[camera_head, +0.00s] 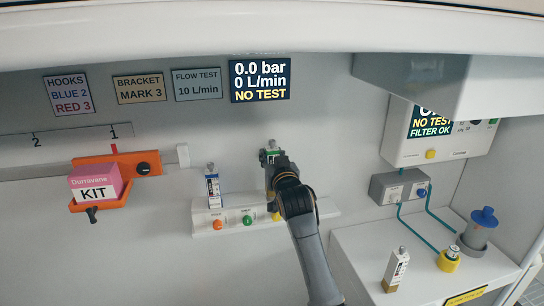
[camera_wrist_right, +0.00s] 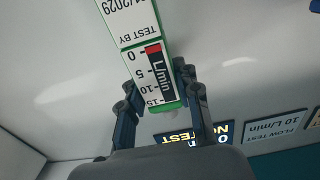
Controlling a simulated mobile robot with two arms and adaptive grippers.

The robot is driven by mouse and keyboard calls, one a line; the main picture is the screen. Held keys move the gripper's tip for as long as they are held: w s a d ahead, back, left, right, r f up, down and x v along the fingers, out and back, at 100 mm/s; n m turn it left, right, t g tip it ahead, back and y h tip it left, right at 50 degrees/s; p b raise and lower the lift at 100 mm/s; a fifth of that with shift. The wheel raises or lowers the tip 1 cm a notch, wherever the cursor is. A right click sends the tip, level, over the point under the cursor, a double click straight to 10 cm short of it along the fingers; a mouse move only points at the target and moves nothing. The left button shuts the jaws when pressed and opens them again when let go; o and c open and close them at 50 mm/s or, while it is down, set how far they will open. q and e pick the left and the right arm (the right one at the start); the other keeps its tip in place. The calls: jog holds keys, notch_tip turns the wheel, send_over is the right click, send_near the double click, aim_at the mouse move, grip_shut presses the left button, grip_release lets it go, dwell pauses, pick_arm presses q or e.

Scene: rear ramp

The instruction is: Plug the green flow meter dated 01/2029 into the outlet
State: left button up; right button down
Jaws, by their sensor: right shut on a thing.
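My right gripper (camera_head: 272,160) is in front of the back wall, above the outlet rail (camera_head: 205,229). It is shut on the green flow meter (camera_head: 269,148), whose top shows above the fingers. In the right wrist view the fingers (camera_wrist_right: 157,86) flank the flow meter (camera_wrist_right: 150,58), which has a green edge, an L/min scale and a "TEST BY" label ending in 1/2029; the first digit is cut off. The rail carries an orange button (camera_head: 218,225), a green one (camera_head: 247,219) and a yellow one partly behind my arm. The meter's lower end is hidden, so I cannot tell whether it touches an outlet.
A blue-and-white meter (camera_head: 212,187) stands at the rail's left end. Another white meter (camera_head: 396,269) stands on the right bench, near a yellow-based fitting (camera_head: 449,259) and a blue-topped jar (camera_head: 481,232). An orange bracket (camera_head: 148,163) holds a pink kit (camera_head: 95,184) at left. The screen (camera_head: 260,80) reads 0 L/min, NO TEST.

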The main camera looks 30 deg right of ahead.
jog(key=shift+r+p, duration=0.1)
jog(key=shift+p, duration=0.4)
dwell(0.6)
jog(key=shift+f+b, duration=1.55)
jog(key=shift+f, duration=1)
jog(key=c, duration=0.9)
grip_release()
jog(key=shift+o, duration=0.2)
jog(key=shift+f, duration=0.1)
jog(key=v, duration=1.2)
